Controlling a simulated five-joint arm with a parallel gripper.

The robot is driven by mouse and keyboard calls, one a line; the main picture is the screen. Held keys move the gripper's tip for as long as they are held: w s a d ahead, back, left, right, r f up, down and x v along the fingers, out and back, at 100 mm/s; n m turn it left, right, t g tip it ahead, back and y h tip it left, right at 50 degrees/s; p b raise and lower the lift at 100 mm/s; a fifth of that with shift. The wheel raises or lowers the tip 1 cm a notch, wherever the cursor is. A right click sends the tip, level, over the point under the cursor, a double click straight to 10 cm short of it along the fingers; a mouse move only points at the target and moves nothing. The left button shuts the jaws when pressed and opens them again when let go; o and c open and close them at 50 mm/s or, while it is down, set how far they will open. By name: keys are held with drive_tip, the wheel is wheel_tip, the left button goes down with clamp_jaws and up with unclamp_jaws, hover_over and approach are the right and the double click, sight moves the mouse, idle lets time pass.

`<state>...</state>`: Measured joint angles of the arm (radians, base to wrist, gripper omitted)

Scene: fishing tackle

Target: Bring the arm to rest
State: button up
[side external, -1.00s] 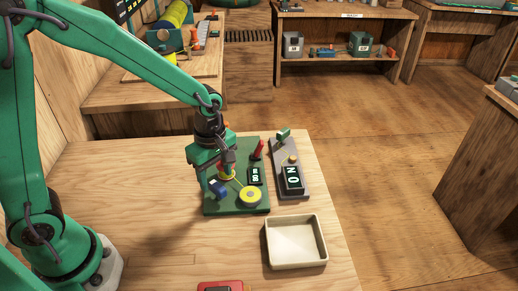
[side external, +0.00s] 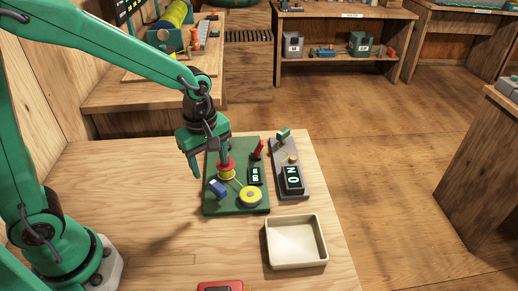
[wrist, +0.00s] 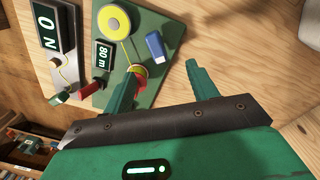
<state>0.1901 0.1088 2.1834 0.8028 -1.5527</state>
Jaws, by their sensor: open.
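My gripper (side external: 208,160) is open and empty, raised above the left edge of the green board (side external: 235,203). In the wrist view its two green fingers (wrist: 165,88) are spread apart with nothing between them. On the board are a red and yellow spool (side external: 227,172), a yellow disc (side external: 250,196) with a thin line running from it to the spool, a blue block (side external: 217,188), a red upright piece (side external: 258,150) and a small dark display (side external: 255,176) that reads 80 m in the wrist view. One finger overlaps the spool in the wrist view.
A grey board (side external: 303,192) with a dark display (side external: 292,180) reading "NO" or "ON" stands right of the green board. An empty cream tray (side external: 297,262) lies in front. A red item (side external: 220,287) is at the front edge. The table's left part is clear.

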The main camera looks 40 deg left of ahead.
drive_tip(key=s+a+r+m+t, duration=0.2)
drive_tip(key=s+a+r+m, duration=0.1)
drive_tip(key=s+r+m, duration=0.3)
drive_tip(key=s+a+r+m+t, duration=0.3)
drive_tip(key=s+r+m, duration=0.3)
drive_tip(key=m, duration=0.3)
drive_tip(key=shift+a+r+m, duration=0.3)
drive_tip(key=shift+r, duration=0.1)
